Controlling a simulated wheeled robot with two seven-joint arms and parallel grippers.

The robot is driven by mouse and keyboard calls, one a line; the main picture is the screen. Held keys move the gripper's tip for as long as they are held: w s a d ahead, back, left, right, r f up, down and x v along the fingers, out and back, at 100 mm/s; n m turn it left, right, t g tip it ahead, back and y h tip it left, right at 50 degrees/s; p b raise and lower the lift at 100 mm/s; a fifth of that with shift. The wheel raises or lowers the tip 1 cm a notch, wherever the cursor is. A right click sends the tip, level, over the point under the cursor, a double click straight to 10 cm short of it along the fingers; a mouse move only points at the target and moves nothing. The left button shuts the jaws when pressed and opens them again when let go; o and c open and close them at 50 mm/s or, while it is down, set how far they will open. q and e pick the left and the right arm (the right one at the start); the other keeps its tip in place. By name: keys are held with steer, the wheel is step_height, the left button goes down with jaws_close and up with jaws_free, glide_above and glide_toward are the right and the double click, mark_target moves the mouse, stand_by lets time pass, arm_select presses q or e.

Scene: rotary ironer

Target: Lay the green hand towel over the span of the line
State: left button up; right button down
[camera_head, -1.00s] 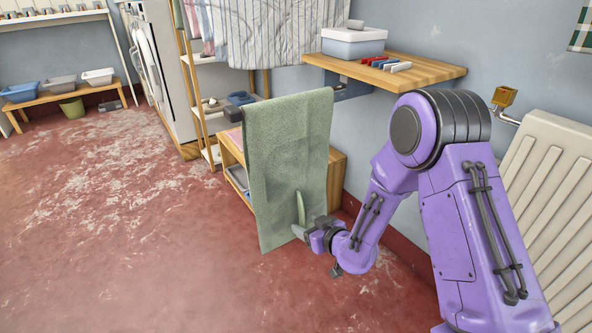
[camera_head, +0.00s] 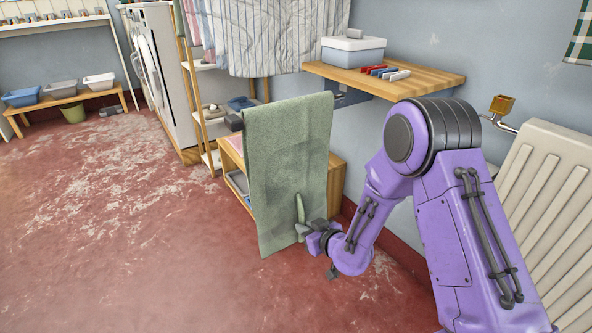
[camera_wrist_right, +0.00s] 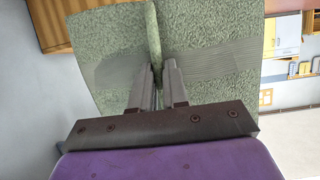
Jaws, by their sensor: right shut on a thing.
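The green hand towel (camera_head: 287,160) hangs as a tall, nearly flat sheet in the middle of the head view. My right gripper (camera_head: 302,230) is at the towel's lower right and is shut on a pinched upright fold. The right wrist view shows that fold (camera_wrist_right: 152,30) between the fingers, with towel (camera_wrist_right: 215,45) spread on both sides. My left gripper is not in view. I cannot make out the line.
A wooden shelf (camera_head: 440,82) with a lidded box (camera_head: 352,52) and coloured pegs (camera_head: 386,72) is on the wall behind. A low wooden unit (camera_head: 336,180) stands behind the towel. A radiator (camera_head: 548,190) is at the right. The red floor (camera_head: 130,250) at left is open.

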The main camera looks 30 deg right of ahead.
step_height(320, 180, up, 44)
steer(key=p, duration=4)
steer(key=shift+f+p, duration=0.15)
steer(key=shift+p, duration=0.2)
steer(key=s, duration=0.8)
steer(key=shift+d, duration=0.3)
